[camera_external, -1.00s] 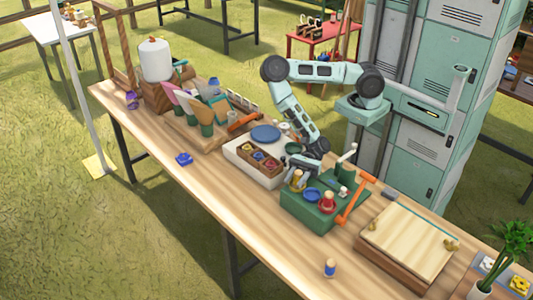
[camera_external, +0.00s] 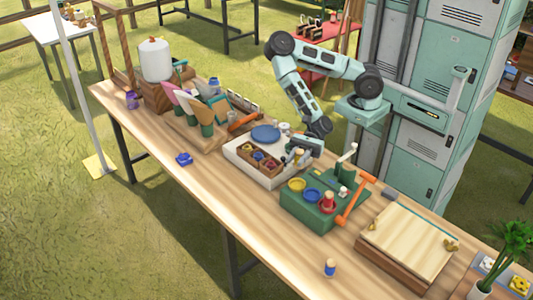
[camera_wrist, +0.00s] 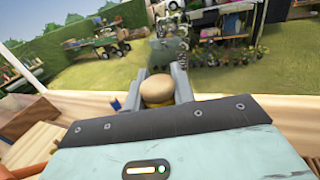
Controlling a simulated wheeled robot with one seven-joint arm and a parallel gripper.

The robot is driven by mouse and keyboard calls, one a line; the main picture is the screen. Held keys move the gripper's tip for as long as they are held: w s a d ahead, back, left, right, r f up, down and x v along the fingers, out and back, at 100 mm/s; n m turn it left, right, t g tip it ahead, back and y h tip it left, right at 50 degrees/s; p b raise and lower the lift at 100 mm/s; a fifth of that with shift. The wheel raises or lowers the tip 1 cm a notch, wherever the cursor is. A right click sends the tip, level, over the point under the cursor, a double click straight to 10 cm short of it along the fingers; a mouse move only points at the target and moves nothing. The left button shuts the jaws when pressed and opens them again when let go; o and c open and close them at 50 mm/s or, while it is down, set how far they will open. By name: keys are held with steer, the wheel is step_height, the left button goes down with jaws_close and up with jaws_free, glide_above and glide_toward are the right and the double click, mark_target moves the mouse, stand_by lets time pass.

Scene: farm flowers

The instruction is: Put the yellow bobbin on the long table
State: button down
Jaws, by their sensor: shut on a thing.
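My gripper (camera_external: 300,148) is shut on the yellow bobbin (camera_external: 298,156) and holds it in the air above the far end of the green box (camera_external: 310,212). In the wrist view, the bobbin's round tan top (camera_wrist: 157,89) and a little yellow show between the fingers; its lower part is hidden. The long table (camera_external: 205,205) is wooden and runs from upper left to lower right under these things. A red bobbin (camera_external: 328,203) stands on the green box, beside a blue round seat (camera_external: 312,195) and an empty yellow one (camera_external: 297,185).
A white tray with a brown compartment box (camera_external: 259,157) and a blue plate (camera_external: 265,133) lies left of the green box. An orange crank (camera_external: 354,202) and a wooden board (camera_external: 410,241) are to the right. A small blue bobbin (camera_external: 330,267) stands near the front edge. The front strip is mostly clear.

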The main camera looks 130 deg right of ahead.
steer(key=shift+r, duration=0.3)
steer(key=w+d+f+m+t+h+b, duration=0.1)
steer(key=w+d+f+m+h+b, duration=0.35)
steer(key=w+d+f+h, duration=0.35)
steer(key=w+d+m+g+h+b, duration=0.7)
steer(key=d+m+g+h+b, duration=0.3)
steer(key=m+h+b, duration=0.3)
steer(key=s+a+m+g+h+b, duration=0.2)
steer(key=s+m+g+b, duration=0.4)
steer(key=g, duration=0.6)
steer(key=shift+m, duration=0.45)
steer(key=f, duration=1)
steer(key=shift+w+f, duration=0.25)
steer(key=shift+f+b, duration=0.2)
steer(key=shift+b, duration=0.3)
